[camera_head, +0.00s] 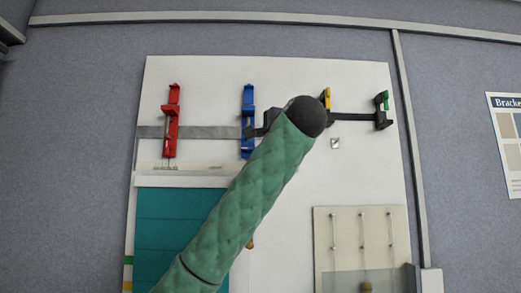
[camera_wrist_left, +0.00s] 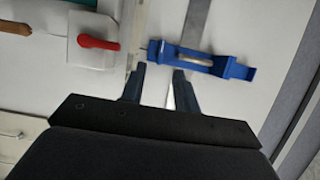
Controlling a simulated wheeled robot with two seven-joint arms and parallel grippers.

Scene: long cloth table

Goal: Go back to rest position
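My left arm, in a green quilted sleeve, comes in from the lower left of the head view and ends in a dark rounded joint. My left gripper (camera_head: 256,132) points left from behind that joint, close to the blue bracket (camera_head: 248,120) on the white board (camera_head: 290,80). In the left wrist view my gripper's two fingers (camera_wrist_left: 160,77) are apart with nothing between them. The blue bracket (camera_wrist_left: 205,61) lies just beyond the fingertips, with a small gap showing. My right gripper is in neither view.
A red bracket (camera_head: 171,120) and a grey strip (camera_head: 205,132) are on the board to the left. A black bar (camera_head: 352,117) with yellow and green parts is to the right. A teal panel (camera_head: 170,225) is below. The wrist view shows a red handle (camera_wrist_left: 98,42).

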